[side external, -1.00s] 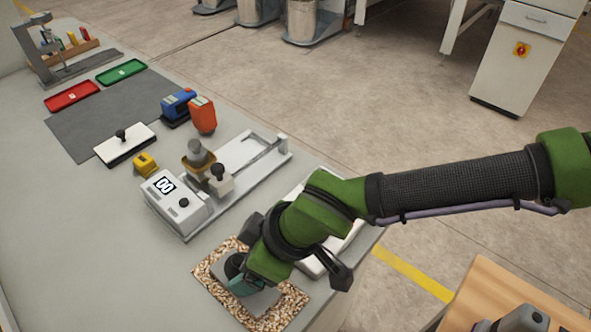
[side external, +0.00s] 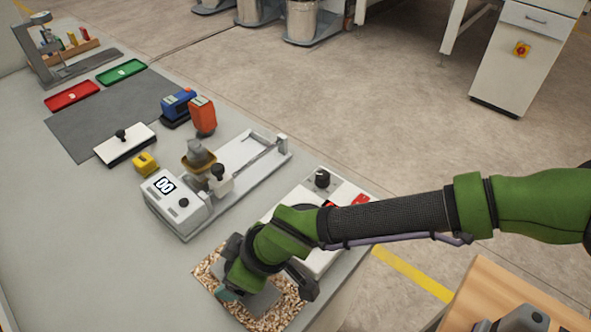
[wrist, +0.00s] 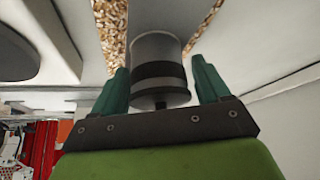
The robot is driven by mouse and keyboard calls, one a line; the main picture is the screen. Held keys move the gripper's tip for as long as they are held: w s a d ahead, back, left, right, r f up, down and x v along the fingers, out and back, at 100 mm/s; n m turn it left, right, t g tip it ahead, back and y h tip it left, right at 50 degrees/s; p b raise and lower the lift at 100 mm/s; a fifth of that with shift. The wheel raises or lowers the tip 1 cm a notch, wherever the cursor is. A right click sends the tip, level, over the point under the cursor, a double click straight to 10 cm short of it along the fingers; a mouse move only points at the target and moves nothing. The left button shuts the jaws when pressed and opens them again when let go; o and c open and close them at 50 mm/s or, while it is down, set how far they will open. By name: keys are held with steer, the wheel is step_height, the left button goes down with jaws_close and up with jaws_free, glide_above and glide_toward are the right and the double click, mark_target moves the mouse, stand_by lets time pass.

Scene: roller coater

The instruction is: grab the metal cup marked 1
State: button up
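A metal cylinder, cup-like with a dark band (wrist: 158,68), lies between the two teal fingers of my gripper (wrist: 161,75) in the wrist view. Gaps show between the cylinder and both fingers, so my gripper is open around it. No number shows on the cylinder, so I cannot tell whether it is the cup marked 1. In the side view my gripper (side external: 229,292) is low over a grey plate on a speckled granular mat (side external: 290,306). My wrist hides the cylinder there.
A white machine with a black knob (side external: 323,178) stands right of my wrist. A white device with a display (side external: 172,201) and a rail (side external: 245,160) lie behind. Red (side external: 71,96) and green (side external: 122,72) trays sit at the far left.

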steer(key=c, duration=1)
steer(key=shift+r, duration=0.1)
steer(key=shift+c, duration=0.6)
steer(key=shift+r, duration=0.1)
